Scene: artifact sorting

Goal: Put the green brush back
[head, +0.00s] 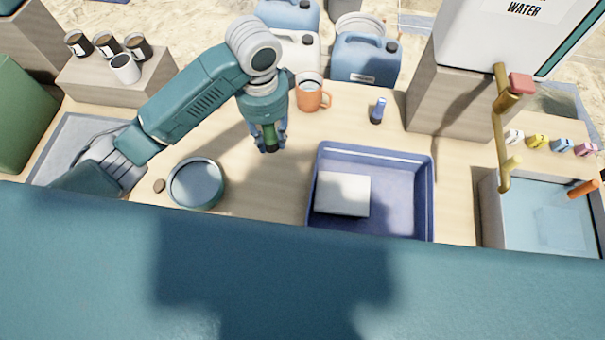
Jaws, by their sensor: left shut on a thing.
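My left gripper (268,146) comes in from the left and points down over the table, between the round teal bowl and the blue tray. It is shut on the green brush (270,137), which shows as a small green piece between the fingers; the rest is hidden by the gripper. I cannot tell how high it is above the table. A blue brush-like item (378,109) with a dark base stands upright on the table to the right. My right gripper is not in view.
An orange mug (311,94) stands close behind the gripper. The teal bowl (197,184) is front left, the blue tray (425,195) with a pale block (342,194) front right. A water basin (540,220) with a brass tap (501,130) is far right.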

